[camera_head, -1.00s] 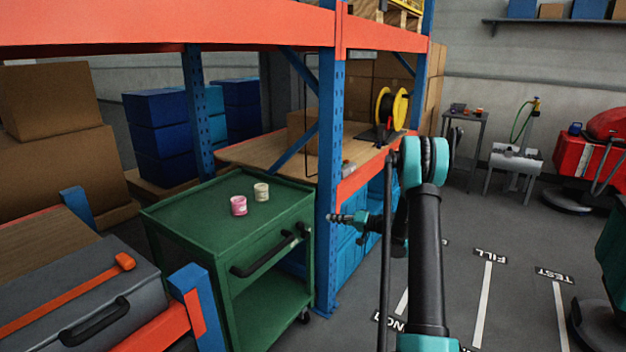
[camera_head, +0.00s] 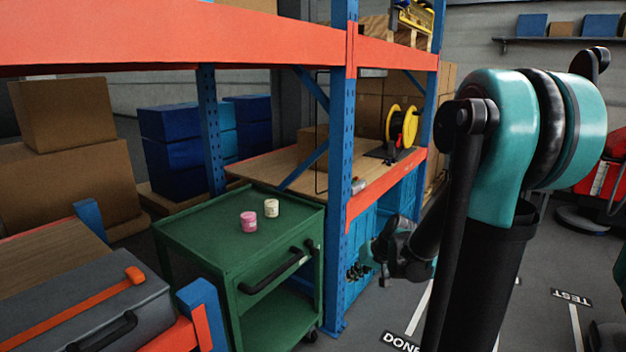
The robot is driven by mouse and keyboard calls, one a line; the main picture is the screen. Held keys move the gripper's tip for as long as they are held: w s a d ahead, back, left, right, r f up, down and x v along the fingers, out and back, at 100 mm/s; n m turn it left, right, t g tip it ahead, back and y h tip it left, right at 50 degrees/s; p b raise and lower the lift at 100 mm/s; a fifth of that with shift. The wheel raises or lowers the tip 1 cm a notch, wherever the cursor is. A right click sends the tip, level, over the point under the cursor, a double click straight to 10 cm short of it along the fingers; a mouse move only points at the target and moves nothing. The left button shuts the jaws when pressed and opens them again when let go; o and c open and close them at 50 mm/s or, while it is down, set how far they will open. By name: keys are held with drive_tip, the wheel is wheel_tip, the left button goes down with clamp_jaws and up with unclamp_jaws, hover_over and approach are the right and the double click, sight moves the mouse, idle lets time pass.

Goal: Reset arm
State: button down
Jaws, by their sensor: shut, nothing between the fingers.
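My arm is folded up on the right side of the head view, with its teal elbow large and close to the camera. My gripper (camera_head: 362,270) is small and dark, below and behind the arm, in front of the blue shelf post and blue crates. It is shut and holds nothing. The fine shape of its fingers is hard to make out. It is to the right of a green cart (camera_head: 215,262), apart from it as far as I can tell.
A pink tin (camera_head: 248,222) and a cream tin (camera_head: 271,208) stand on the cart. The orange-and-blue rack (camera_head: 339,200) rises beside the cart. A grey toolbox (camera_head: 100,310) is at lower left. A yellow reel (camera_head: 409,127) sits on the wooden shelf. Open floor lies at right.

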drive_tip(key=s+d+f+h, duration=0.2)
drive_tip(key=s+d, duration=0.1)
drive_tip(key=s, duration=0.5)
drive_tip(key=s+d+f+h, duration=0.1)
drive_tip(key=s+d+h, duration=0.2)
drive_tip(key=s, duration=0.6)
drive_tip(key=shift+d+f, duration=0.35)
drive_tip(key=shift+d, duration=0.25)
